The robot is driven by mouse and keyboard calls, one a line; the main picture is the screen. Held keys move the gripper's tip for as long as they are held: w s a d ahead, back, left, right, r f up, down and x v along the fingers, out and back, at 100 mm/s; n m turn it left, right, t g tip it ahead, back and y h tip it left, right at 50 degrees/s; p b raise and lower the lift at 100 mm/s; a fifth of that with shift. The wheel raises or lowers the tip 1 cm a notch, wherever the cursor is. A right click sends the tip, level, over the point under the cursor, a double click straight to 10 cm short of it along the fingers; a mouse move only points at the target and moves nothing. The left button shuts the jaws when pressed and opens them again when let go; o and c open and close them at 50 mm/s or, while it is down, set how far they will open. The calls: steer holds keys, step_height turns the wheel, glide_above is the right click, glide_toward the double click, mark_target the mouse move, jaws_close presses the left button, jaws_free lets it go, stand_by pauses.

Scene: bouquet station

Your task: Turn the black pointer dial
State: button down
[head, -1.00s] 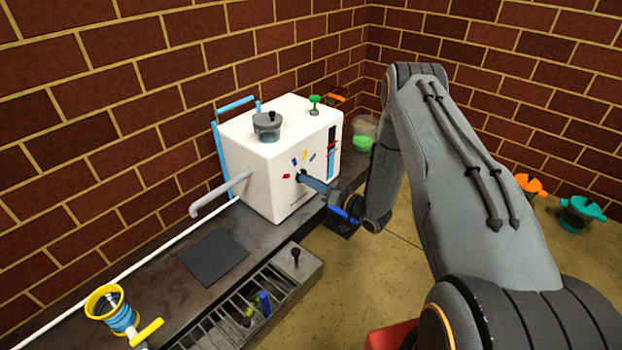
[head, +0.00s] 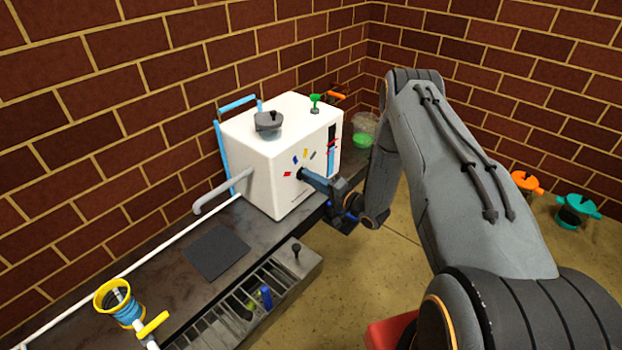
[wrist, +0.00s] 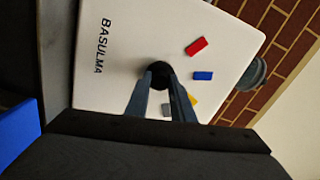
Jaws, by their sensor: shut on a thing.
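The black pointer dial (wrist: 157,74) is on the front face of a white box-shaped machine (head: 262,170), ringed on one side by small coloured marks. In the wrist view a red mark (wrist: 196,46), a blue mark (wrist: 203,76) and a yellow mark (wrist: 192,99) show beside it. My gripper (wrist: 160,80) is shut on the dial, with one finger on each side of it. In the head view my gripper (head: 308,176) reaches the machine's front face and covers most of the dial. The dial's pointer direction cannot be made out.
The machine stands on a dark counter with a slatted tray (head: 240,315) and a dark square mat (head: 216,252) in front. A grey spout (head: 220,192) sticks out at its left. A yellow-rimmed fitting (head: 112,296) is at front left. Brick walls stand behind.

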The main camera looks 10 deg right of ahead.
stand_by(0.4)
steer(key=c, duration=1.5)
jaws_free()
steer(key=shift+c, duration=0.2)
steer(key=p+v, duration=0.2)
steer(key=v, duration=0.5)
steer(key=shift+s+d+p, duration=0.2)
steer(key=shift+s+p, duration=0.1)
steer(key=shift+s, duration=0.05)
